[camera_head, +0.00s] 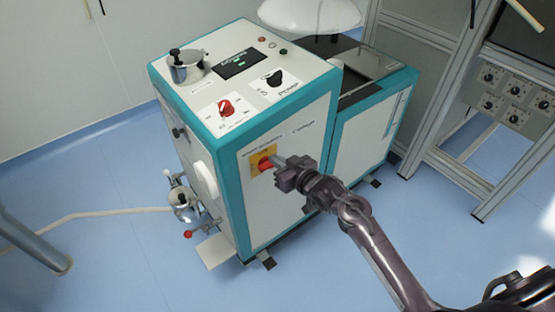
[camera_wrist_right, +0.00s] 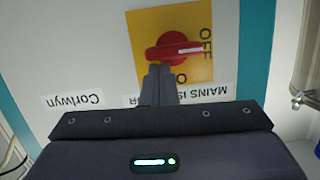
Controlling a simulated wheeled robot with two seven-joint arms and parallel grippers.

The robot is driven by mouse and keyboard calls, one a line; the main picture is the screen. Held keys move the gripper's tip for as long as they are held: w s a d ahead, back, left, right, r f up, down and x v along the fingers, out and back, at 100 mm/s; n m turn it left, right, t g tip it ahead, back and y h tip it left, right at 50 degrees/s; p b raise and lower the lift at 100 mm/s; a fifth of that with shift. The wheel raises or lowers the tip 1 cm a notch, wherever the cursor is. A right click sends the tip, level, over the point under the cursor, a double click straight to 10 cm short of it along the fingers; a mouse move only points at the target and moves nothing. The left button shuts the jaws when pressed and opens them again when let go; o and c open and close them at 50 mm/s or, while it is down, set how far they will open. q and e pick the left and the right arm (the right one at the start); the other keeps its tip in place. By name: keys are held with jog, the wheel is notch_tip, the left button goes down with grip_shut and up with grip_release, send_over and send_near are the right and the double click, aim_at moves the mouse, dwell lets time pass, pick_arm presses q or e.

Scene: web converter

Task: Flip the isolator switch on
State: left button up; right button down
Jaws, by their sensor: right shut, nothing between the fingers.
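The isolator switch is a red rotary knob (camera_head: 265,164) on a yellow plate on the front of the white and teal machine. My right gripper (camera_head: 279,161) is at the knob from the right. In its wrist view the shut, empty fingertips (camera_wrist_right: 158,72) are just below the knob's rounded left part, overlapping the yellow plate (camera_wrist_right: 200,20). I cannot tell whether they touch the knob. My left gripper is not in view.
The machine's top (camera_head: 218,82) carries another red knob (camera_head: 226,107), a black knob (camera_head: 274,78) and a small display (camera_head: 239,64). A metal frame with a knob panel (camera_head: 515,97) stands at the right.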

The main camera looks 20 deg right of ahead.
pick_arm(q)
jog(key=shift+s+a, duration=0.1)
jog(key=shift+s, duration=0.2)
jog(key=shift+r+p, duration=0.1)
jog(key=shift+p, duration=0.3)
pick_arm(e)
jog(key=shift+d+m, duration=0.1)
jog(key=shift+m, duration=0.3)
